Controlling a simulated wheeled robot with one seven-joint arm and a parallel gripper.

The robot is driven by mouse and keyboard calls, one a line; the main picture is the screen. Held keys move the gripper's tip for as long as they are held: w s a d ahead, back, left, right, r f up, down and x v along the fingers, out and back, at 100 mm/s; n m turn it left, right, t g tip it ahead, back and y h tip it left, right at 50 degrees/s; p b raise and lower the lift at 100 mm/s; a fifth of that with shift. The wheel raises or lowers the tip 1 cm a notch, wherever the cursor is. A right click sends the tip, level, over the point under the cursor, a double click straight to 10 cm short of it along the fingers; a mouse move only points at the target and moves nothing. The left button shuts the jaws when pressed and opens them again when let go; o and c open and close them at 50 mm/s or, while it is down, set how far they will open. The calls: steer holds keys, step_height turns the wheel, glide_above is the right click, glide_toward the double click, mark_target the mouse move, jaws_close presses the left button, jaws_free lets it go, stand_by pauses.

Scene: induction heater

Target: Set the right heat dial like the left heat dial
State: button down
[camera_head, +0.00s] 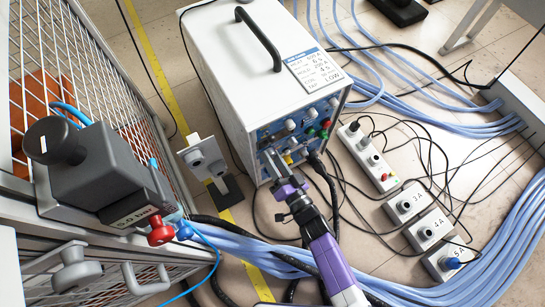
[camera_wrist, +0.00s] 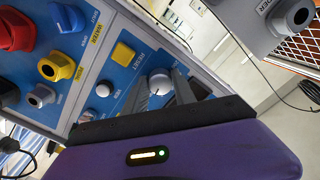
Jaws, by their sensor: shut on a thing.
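The white induction heater (camera_head: 225,60) stands on the floor with its blue control panel facing me. Several pale grey knobs (camera_head: 290,124) line the panel's upper part in the head view. I cannot read the heat labels or dial settings. My gripper (camera_head: 274,162) is at the panel's lower left. In the wrist view my gripper (camera_wrist: 160,84) has its two fingers on either side of a pale round dial (camera_wrist: 160,81) and is shut on it. The fingers partly hide this dial, and I cannot tell which heat dial it is.
A grey regulator box (camera_head: 100,165) and wire cage (camera_head: 85,60) are at left. Blue hoses (camera_head: 410,90) and a power strip (camera_head: 368,157) lie at right.

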stand_by(0.3)
steer(key=c, duration=1)
jaws_free()
steer(key=p+v, duration=0.2)
steer(key=v, duration=0.5)
steer(key=shift+s+d, duration=0.25)
steer(key=shift+s, duration=0.1)
